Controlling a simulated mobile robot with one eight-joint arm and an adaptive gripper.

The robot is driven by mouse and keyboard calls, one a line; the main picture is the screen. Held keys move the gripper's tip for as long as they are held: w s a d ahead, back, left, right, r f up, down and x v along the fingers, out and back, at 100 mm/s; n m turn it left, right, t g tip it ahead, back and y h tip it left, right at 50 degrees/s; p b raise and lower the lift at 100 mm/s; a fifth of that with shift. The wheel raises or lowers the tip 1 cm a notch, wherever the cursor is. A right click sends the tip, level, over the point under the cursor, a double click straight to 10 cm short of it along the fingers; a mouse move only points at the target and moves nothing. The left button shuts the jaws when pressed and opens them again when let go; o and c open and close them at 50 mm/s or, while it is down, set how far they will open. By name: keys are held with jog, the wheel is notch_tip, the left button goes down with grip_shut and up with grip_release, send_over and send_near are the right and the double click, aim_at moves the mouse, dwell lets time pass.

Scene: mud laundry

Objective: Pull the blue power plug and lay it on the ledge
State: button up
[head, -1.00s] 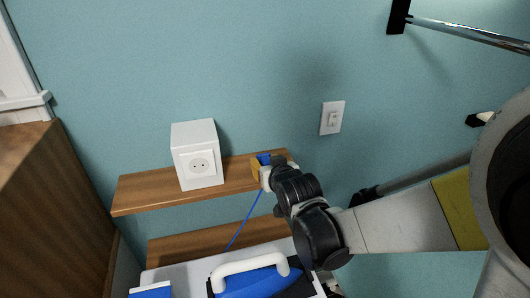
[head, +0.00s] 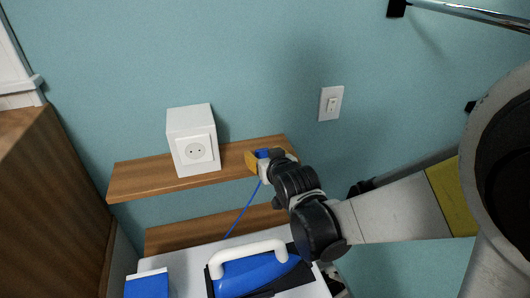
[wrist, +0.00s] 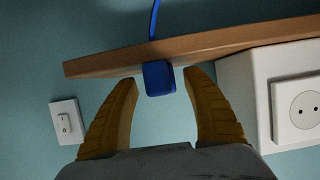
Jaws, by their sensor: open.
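The blue power plug (wrist: 158,78) is at the front edge of the wooden ledge (head: 140,178), near the ledge's right end in the head view (head: 264,153). Its blue cord (head: 243,208) trails down from it. My gripper (wrist: 164,77) is open, its two yellow fingers standing apart on either side of the plug with visible gaps. The wrist view appears upside down. The white box with its socket (head: 196,151) stands on the ledge to the left of my gripper in the head view; the socket (wrist: 304,110) is empty.
A blue iron with a white handle (head: 250,276) rests on a white surface below the ledge, beside a blue-and-white box (head: 148,284). A second wooden shelf (head: 190,234) is lower down. A light switch (head: 331,103) is on the wall. A wooden cabinet (head: 50,190) stands at left.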

jog(key=v, duration=1.2)
